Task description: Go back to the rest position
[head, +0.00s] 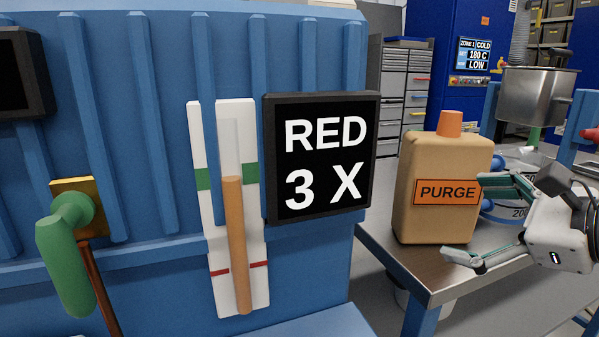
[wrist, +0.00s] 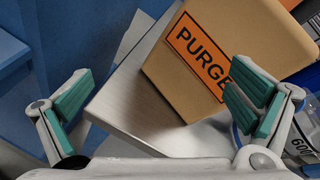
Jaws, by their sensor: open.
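My gripper (head: 478,218) is at the right of the head view, open and empty, its teal-padded fingers spread. It is in front of the metal table and close to a tan jug (head: 445,190) with an orange cap and a PURGE label. The jug stands upright on the table. In the wrist view, the jug (wrist: 215,60) is beyond the fingers, and the gap between the fingertips (wrist: 160,100) holds nothing. Whether the upper finger touches the jug, I cannot tell.
A blue ribbed drum wall (head: 150,80) fills the left, with a green-handled valve (head: 65,260), a level gauge (head: 235,200) and a sign reading RED 3 X (head: 320,155). The steel table (head: 440,275) is at the right. A metal pot (head: 537,95) and drawers stand behind.

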